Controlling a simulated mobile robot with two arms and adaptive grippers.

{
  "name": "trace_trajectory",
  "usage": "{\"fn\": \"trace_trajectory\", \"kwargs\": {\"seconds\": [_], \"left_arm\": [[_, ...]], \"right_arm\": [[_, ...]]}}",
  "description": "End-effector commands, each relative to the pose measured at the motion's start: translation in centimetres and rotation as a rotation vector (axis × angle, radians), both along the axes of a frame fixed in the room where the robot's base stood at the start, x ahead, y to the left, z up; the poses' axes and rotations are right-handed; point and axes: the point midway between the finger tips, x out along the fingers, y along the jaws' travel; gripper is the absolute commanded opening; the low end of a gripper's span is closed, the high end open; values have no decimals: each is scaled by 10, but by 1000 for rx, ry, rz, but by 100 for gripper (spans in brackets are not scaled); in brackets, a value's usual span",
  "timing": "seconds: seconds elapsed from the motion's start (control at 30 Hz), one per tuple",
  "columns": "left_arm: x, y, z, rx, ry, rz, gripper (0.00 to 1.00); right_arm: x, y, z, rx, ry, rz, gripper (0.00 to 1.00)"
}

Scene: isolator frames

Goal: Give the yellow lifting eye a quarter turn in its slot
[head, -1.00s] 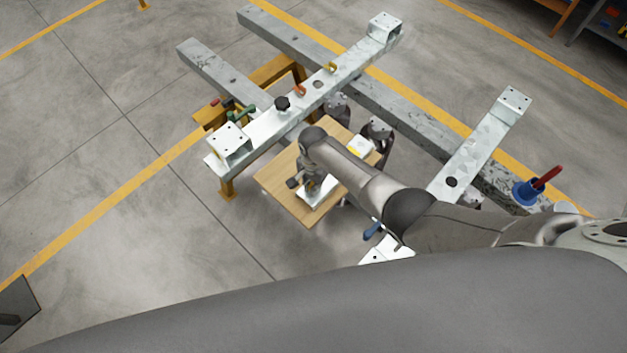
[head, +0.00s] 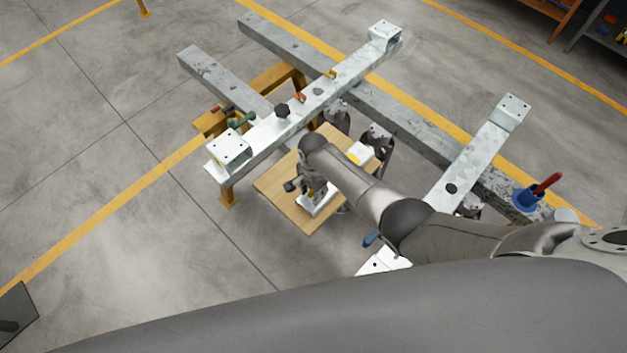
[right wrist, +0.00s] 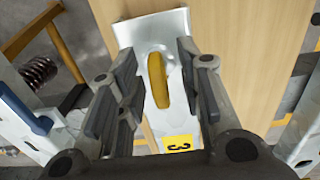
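The yellow lifting eye (right wrist: 158,82) stands upright on a bright metal plate (right wrist: 135,32) in the right wrist view. Its ring is seen nearly edge-on, long side running up the picture. My right gripper (right wrist: 157,68) is open, with one dark finger on each side of the eye and visible gaps between. The slot under the eye is mostly hidden by it. In the head view my right gripper (head: 306,187) points down over the metal plate (head: 319,204); the eye is hidden there. My left gripper is not in view.
The plate lies on a wooden board (head: 285,193). A white block with a yellow patch (head: 360,152) sits on the board's right side. Galvanised beams (head: 340,78) cross behind it. A blue and red tool (head: 530,195) stands at right.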

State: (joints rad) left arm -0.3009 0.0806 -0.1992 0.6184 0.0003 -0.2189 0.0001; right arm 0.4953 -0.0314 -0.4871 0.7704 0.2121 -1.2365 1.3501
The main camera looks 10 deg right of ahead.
Motion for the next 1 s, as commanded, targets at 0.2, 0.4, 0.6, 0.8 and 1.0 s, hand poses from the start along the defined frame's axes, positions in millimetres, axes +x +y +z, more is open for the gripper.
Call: {"fn": "trace_trajectory", "kwargs": {"seconds": [0.2, 0.4, 0.6, 0.8, 1.0], "left_arm": [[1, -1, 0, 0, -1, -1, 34], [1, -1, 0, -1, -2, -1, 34], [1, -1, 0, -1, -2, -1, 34], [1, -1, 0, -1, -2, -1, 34], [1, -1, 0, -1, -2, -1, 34]], "right_arm": [[1, 1, 20, 3, -4, 0, 34], [1, 0, 47, 1, -4, 0, 34], [1, 0, 78, 1, -4, 0, 34], [1, 0, 104, 2, -2, 0, 34], [0, 0, 115, 1, -2, -1, 34]]}}
